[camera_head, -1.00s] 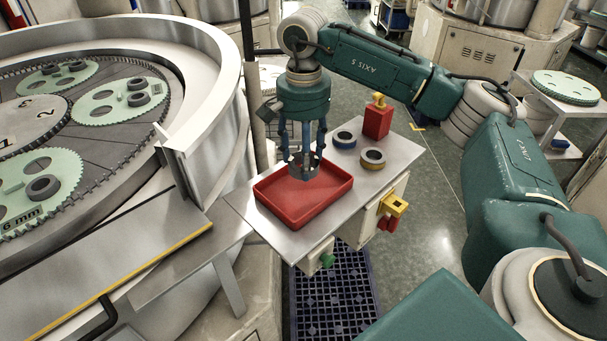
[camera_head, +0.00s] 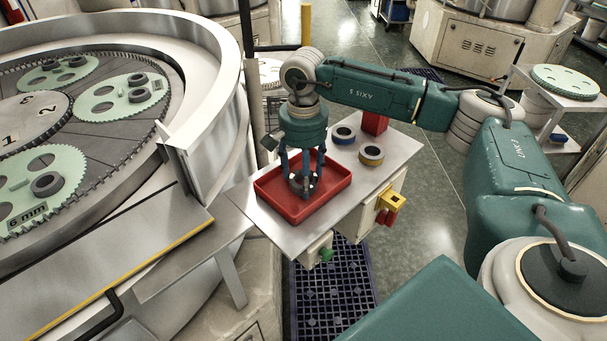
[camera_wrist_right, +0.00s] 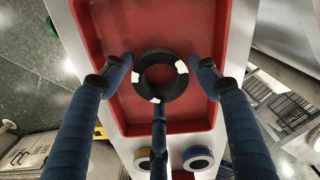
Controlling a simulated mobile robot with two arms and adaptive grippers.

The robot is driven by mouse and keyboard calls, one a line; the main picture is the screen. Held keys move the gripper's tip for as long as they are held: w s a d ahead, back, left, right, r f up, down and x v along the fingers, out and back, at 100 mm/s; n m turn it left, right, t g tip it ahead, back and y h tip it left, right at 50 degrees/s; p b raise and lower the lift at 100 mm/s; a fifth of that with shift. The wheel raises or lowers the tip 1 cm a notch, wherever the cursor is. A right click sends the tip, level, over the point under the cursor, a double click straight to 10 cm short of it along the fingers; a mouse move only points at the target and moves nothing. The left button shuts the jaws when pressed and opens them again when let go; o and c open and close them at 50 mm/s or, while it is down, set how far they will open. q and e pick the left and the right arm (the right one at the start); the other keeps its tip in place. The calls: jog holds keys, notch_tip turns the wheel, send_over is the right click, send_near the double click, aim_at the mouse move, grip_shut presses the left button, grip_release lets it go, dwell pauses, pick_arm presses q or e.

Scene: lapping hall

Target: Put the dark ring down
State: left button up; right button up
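The dark ring (camera_head: 297,187) is low inside the red tray (camera_head: 338,184), within my right gripper (camera_head: 302,182). In the right wrist view the dark ring (camera_wrist_right: 148,84) lies flat over the tray floor, with white patches on its top. The fingers of my right gripper (camera_wrist_right: 160,75) stand spread around it. The two side fingertips look slightly apart from its rim, and the third overlaps its near edge. Whether the ring's underside touches the tray floor is hidden. My left gripper is not in view.
A blue-banded ring (camera_head: 343,134) and a yellow-banded ring (camera_head: 371,155) stand behind the tray on the grey table (camera_head: 395,150), near a red block (camera_head: 374,123). The large lapping machine (camera_head: 215,120) is close at left. The tray floor around the dark ring is clear.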

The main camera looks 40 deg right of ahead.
jog(key=shift+o, duration=0.4)
jog(key=shift+r, duration=0.1)
jog(key=shift+r, duration=0.2)
notch_tip(320, 180, up, 12)
jog(key=b, duration=0.4)
jog(key=shift+f, duration=0.2)
